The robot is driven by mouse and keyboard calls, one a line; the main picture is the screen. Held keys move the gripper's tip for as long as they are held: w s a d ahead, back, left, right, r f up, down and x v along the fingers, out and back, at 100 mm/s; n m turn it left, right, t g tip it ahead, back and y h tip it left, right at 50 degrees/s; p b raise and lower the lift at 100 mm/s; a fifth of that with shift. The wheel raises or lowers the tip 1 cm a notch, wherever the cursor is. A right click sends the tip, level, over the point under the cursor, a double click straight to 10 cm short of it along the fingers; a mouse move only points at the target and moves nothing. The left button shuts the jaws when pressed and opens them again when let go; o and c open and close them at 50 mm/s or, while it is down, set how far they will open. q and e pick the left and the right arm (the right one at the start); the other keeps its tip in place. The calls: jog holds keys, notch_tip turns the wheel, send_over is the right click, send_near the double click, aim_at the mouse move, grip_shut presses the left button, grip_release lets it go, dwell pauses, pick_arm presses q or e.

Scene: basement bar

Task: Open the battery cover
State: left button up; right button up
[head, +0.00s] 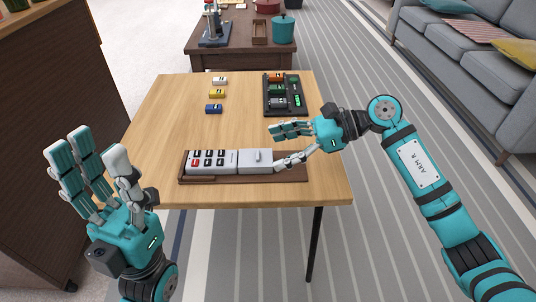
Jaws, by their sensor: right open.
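A grey remote-like device (211,161) with several dark buttons and one red button lies on a brown wooden tray near the table's front edge. Its battery cover (256,160), a light grey panel with a small raised tab, fills the right part and appears shut. My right gripper (291,146) is open at the cover's right end. Its teal fingers are above the far right corner, and its pale thumb is close to the right edge; I cannot tell whether it touches. My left gripper (97,166) is open and empty, raised off the table's left side.
A black charger-like tray (269,100) with coloured cells stands at the far right. The table's middle is clear. A second table (240,57) is behind.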

aim_at(259, 154)
jog(key=shift+x, duration=1.65)
grip_shut()
